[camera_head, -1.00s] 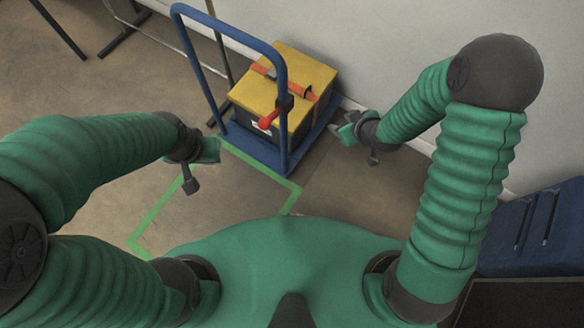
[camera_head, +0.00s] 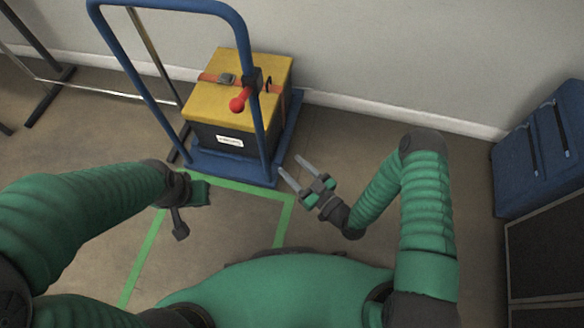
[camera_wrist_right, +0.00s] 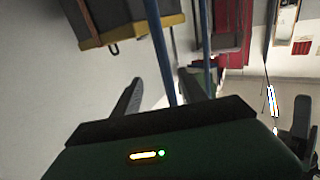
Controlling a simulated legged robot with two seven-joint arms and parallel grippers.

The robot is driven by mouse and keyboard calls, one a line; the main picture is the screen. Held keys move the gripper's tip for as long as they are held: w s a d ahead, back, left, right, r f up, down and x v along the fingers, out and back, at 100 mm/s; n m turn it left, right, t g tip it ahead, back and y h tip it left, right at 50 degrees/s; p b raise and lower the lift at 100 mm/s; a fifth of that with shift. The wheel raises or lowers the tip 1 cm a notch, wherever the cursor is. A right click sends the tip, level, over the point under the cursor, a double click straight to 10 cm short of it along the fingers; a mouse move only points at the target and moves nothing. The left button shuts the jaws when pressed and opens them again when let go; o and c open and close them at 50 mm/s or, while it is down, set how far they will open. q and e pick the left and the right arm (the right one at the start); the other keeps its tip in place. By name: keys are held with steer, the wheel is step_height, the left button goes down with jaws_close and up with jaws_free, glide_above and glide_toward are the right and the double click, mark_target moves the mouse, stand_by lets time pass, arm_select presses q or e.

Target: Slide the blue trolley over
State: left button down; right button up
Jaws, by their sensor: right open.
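The blue trolley (camera_head: 222,166) stands on the floor near the wall, with its tall blue tube handle (camera_head: 133,65) on the near side. A dark box with a yellow lid (camera_head: 210,100) rides on it under an orange strap. A red-knobbed lever (camera_head: 239,104) is on the handle's right post. My right gripper (camera_head: 291,168) is open and empty, just right of the trolley's near right corner. In the right wrist view its two fingers (camera_wrist_right: 163,97) are apart, with a blue post (camera_wrist_right: 159,50) beyond them. My left gripper (camera_head: 192,200) is left of the trolley's front; its jaws are unclear.
Green tape (camera_head: 285,222) marks an outline on the floor in front of the trolley. A blue case (camera_head: 535,150) stands on a dark box (camera_head: 548,255) at the right. A metal rack (camera_head: 50,95) stands at the left. Floor right of the trolley is clear.

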mark_target(257, 136)
steer(key=b+x, duration=0.2)
steer(key=x, duration=0.3)
steer(key=b+x, duration=0.2)
steer(key=x, duration=0.4)
steer(key=b+x, duration=0.2)
steer(key=x, duration=0.4)
steer(key=shift+s+a+f+b, duration=0.1)
steer(key=shift+s+a+b, duration=0.25)
steer(key=shift+b, duration=0.05)
arm_select(q)
step_height(257, 136, down, 7)
steer(key=a, duration=0.1)
arm_select(e)
steer(key=shift+w+a, duration=0.1)
steer(key=shift+w, duration=0.15)
jaws_close()
